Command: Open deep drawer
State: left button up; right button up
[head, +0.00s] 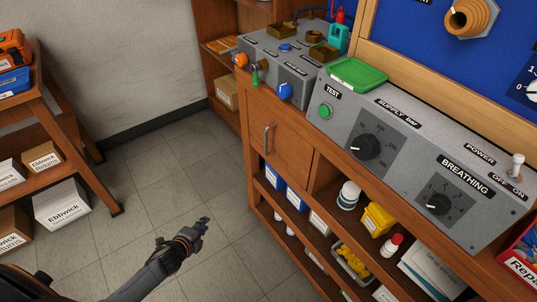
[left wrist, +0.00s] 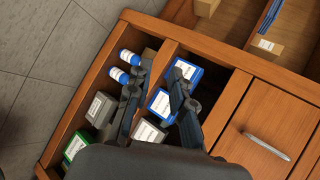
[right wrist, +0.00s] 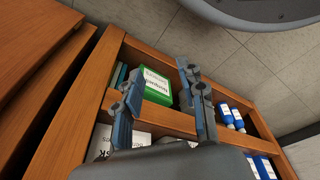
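The deep drawer (head: 279,143) is a tall wooden front with an upright metal handle (head: 267,139), below the grey testbench units. Its front looks flush with the cabinet, so it appears shut. In the left wrist view the drawer front (left wrist: 250,120) and its handle (left wrist: 267,146) are at the lower right. My left gripper (head: 204,224) is out in front of the cabinet, left of and apart from the handle. In the left wrist view its fingers (left wrist: 159,77) are parted with nothing held. My right gripper (right wrist: 155,76) is open and empty, outside the head view.
Open shelves (head: 284,213) below and beside the drawer hold blue boxes, bottles and a yellow bin (head: 378,219). A wooden rack (head: 70,125) with boxes stands at the left. The tiled floor (head: 175,165) between them is clear.

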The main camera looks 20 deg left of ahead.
pick_arm(q)
jog(key=w+d+r+m+t+h+b, duration=0.25)
jog(key=w+r+m+t+b, duration=0.2)
jog(key=w+r+m, duration=0.55)
jog(key=m+h+b, duration=0.5)
jog(key=m+h, duration=0.1)
jog(key=m, duration=0.7)
send_near(265, 140)
jog(key=shift+t, duration=0.25)
jog(key=p+x, duration=0.1)
jog(key=x, duration=0.8)
jog(key=shift+w+d+f, duration=0.15)
jog(key=shift+w+f, duration=0.05)
jog(key=shift+w, duration=0.15)
jog(key=shift+w+d, duration=0.25)
jog(key=shift+w, duration=0.15)
pick_arm(e)
jog(key=w+r+t, duration=0.1)
jog(key=w+r, duration=0.3)
jog(key=r, duration=0.4)
jog(key=shift+w+a+r, duration=0.25)
jog(key=shift+w, duration=0.15)
pick_arm(q)
grip_shut()
